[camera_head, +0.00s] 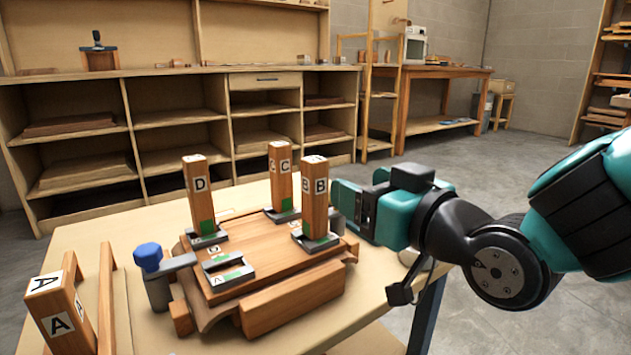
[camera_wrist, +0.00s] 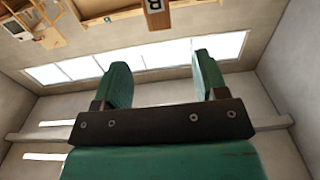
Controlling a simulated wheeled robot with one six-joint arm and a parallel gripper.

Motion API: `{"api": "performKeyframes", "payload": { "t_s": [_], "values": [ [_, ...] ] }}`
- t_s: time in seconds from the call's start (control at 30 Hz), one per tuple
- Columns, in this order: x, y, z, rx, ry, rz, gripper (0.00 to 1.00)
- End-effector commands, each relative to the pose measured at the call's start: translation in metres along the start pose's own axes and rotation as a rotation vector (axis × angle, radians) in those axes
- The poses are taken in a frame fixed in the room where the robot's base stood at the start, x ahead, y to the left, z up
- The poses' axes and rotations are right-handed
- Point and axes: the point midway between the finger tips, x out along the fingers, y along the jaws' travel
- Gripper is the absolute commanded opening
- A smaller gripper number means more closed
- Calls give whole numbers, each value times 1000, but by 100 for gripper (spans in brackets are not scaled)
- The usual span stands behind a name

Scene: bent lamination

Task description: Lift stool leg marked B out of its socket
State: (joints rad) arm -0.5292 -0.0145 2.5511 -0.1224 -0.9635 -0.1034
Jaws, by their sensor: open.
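Stool leg B (camera_head: 315,197) is a square wooden post with white B labels and a green mark near its foot. It stands upright in a grey metal socket (camera_head: 316,240) on the wooden stool seat (camera_head: 275,262). My gripper (camera_head: 345,203) is just right of leg B in the head view, and its fingers are partly hidden there. In the wrist view my gripper (camera_wrist: 160,82) shows two green fingers spread apart with nothing between them.
An empty socket (camera_head: 228,272) is at the seat's front. Leg A (camera_head: 60,315) is at the table's left. A blue-knobbed clamp (camera_head: 150,262) holds the seat's left side. Bare tabletop (camera_head: 345,318) lies in front.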

Motion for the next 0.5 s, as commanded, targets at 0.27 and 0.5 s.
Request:
{"api": "performKeyframes", "payload": {
  "t_s": [0.27, 0.5],
  "values": [
    [21, 0, -5, 3, -9, 0, 66],
    [49, 1, -5, 3, -4, 5, 66]
  ]
}}
